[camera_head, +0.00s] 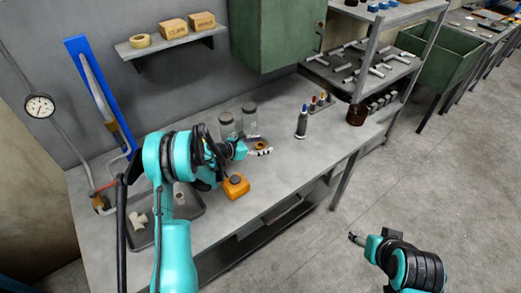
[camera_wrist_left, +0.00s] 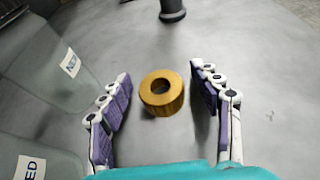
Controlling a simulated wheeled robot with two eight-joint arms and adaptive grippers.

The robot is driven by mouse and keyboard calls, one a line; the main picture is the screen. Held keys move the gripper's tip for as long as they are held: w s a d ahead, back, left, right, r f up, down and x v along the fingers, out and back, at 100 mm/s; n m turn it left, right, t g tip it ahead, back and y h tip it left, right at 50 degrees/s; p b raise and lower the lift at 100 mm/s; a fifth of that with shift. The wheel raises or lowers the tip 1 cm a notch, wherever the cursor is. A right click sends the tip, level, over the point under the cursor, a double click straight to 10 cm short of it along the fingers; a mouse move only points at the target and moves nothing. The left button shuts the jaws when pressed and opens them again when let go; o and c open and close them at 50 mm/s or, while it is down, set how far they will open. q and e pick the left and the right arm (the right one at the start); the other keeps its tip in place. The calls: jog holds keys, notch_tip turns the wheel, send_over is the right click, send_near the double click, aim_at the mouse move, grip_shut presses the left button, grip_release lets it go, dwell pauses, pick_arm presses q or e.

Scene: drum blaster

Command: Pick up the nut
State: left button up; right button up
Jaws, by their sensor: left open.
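The nut is a brass-coloured ring with a dark hole. In the left wrist view the nut (camera_wrist_left: 174,101) stands on the grey bench top, between my left gripper's two fingers (camera_wrist_left: 160,76), with a gap on each side. In the head view the nut (camera_head: 261,145) is small and partly hidden at the fingertips of my left gripper (camera_head: 258,147). The left gripper is open and empty. My right gripper (camera_head: 357,238) is at the lower right of the head view, over the floor, far from the nut; its jaws are too small to read.
Two grey-lidded clear jars (camera_head: 227,126) with labels stand close behind the left gripper. A dark bottle (camera_head: 302,124) stands to its right, an orange box (camera_head: 236,187) in front. A grey tray (camera_head: 187,211) with white pipe fittings lies left. Bench (camera_head: 277,183) right of the nut is clear.

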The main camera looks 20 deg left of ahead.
pick_arm(q)
jog(key=shift+w+d+f, duration=0.1)
jog(key=shift+w, duration=0.05)
jog(key=shift+c, duration=0.8)
jog(key=c, duration=1.1)
